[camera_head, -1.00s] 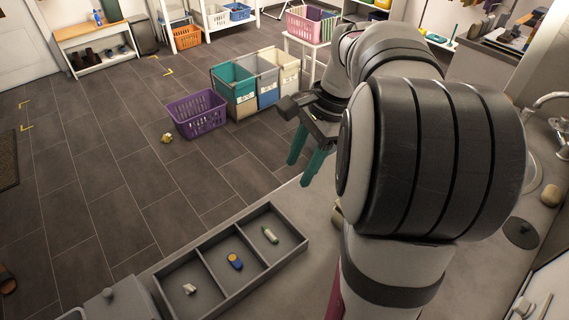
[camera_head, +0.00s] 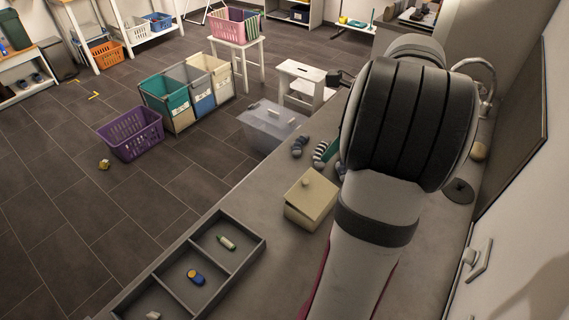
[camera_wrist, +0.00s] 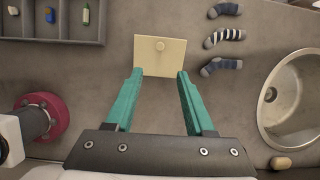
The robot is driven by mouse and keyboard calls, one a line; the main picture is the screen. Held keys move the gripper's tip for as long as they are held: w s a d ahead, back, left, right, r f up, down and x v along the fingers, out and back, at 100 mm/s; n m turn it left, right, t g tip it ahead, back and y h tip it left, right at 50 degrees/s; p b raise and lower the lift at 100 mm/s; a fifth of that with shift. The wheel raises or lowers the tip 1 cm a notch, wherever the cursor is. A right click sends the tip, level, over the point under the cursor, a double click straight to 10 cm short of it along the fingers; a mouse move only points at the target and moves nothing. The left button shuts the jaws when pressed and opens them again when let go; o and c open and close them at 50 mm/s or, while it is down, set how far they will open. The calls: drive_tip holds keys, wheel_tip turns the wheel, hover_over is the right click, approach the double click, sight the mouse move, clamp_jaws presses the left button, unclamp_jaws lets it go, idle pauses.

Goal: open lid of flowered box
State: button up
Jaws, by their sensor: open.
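A beige box (camera_head: 309,205) with a flat closed lid and a round knob (camera_head: 306,182) stands on the grey counter. No flower pattern can be made out on it. In the wrist view its lid (camera_wrist: 148,62) lies just beyond my fingertips, with the knob (camera_wrist: 160,45) near the lid's centre. My gripper (camera_wrist: 160,72) is open and empty, its two teal fingers spread either side of the lid's near edge in that picture. The height gap cannot be told. In the head view my arm hides most of the gripper.
Several socks (camera_wrist: 222,38) lie right of the box in the wrist view, near a sink (camera_wrist: 292,100). A wall bounds the counter's right side.

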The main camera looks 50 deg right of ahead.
sight(306, 181)
drive_tip(key=x, duration=1.5)
drive_tip(key=shift+w+f, duration=0.15)
drive_tip(key=shift+f, duration=0.1)
clamp_jaws()
idle(0.5)
